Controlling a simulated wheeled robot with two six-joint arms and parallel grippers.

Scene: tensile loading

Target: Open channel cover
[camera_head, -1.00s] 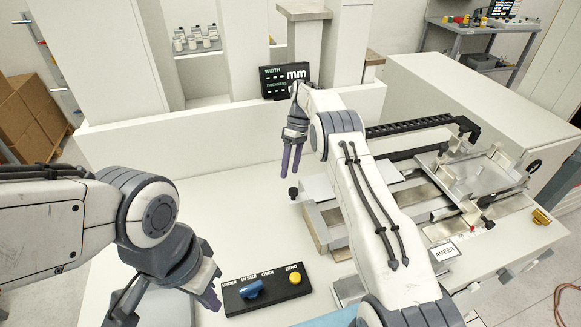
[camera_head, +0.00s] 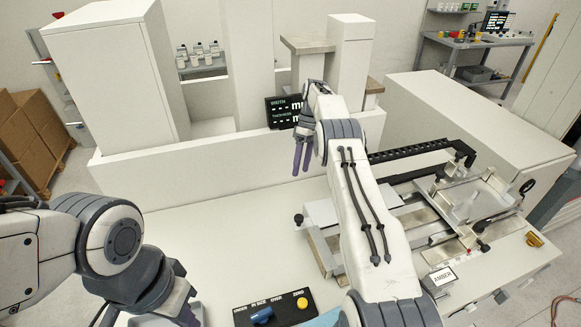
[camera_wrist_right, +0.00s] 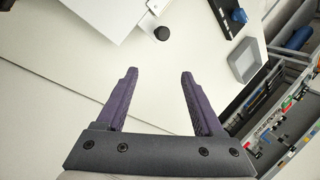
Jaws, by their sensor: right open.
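A metal bench apparatus with pale plates and a long black track (camera_head: 415,152) stands on the right of the table. A pale flat plate (camera_head: 322,212) lies at its left side, with a black knob (camera_head: 298,220) at its left edge. I cannot tell which part is the channel cover. My right gripper (camera_head: 302,160) is open and empty, fingers pointing down, above the table behind the knob. In the right wrist view, its purple fingers (camera_wrist_right: 158,100) are spread apart, and the black knob (camera_wrist_right: 161,33) lies beyond them. My left gripper (camera_head: 188,316) is low at left, its fingertips mostly hidden.
A black control box (camera_head: 275,312) with blue and yellow controls sits at the front. A dark display (camera_head: 284,108) stands at the back, partly behind my right gripper. An AMBER sign (camera_head: 442,277) stands before the apparatus. The white tabletop (camera_head: 225,235) is clear at left centre.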

